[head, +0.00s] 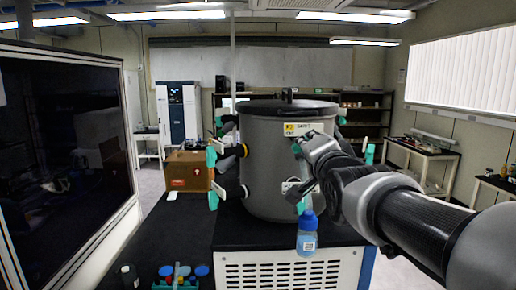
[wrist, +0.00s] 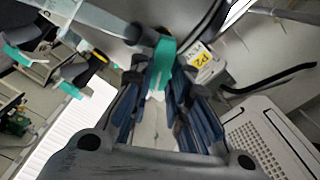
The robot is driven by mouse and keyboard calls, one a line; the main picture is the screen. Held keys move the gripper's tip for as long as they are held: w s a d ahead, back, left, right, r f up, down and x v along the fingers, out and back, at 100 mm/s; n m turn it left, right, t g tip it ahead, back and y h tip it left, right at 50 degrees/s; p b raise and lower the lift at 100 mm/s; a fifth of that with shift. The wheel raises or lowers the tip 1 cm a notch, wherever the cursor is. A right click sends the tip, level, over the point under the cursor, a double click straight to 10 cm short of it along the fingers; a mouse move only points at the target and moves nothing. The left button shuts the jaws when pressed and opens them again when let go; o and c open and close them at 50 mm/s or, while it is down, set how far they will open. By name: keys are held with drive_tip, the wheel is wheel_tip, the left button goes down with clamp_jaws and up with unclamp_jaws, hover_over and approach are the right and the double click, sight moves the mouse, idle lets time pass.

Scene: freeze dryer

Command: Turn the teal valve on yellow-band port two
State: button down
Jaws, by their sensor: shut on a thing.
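The grey drum-shaped chamber (head: 265,170) stands on the bench with several ports carrying teal valves around its side. A yellow P2 label (head: 297,129) is on its front, and the label also shows in the wrist view (wrist: 207,62). My gripper (head: 303,146) reaches in from the right, just below that label. In the wrist view my gripper (wrist: 162,88) has its blue-padded fingers on both sides of a teal valve handle (wrist: 163,58), beside the P2 label. It is shut on this handle. The fingers hide the lower part of the handle.
Other teal valves (head: 211,156) stick out at the chamber's left. A blue-capped bottle (head: 307,238) stands close in front. A cardboard box (head: 188,171) is left of the chamber. A dark glass-fronted cabinet (head: 65,150) fills the left side.

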idle(0.4)
drive_tip(key=c, duration=1.5)
unclamp_jaws()
drive_tip(key=s, duration=1.2)
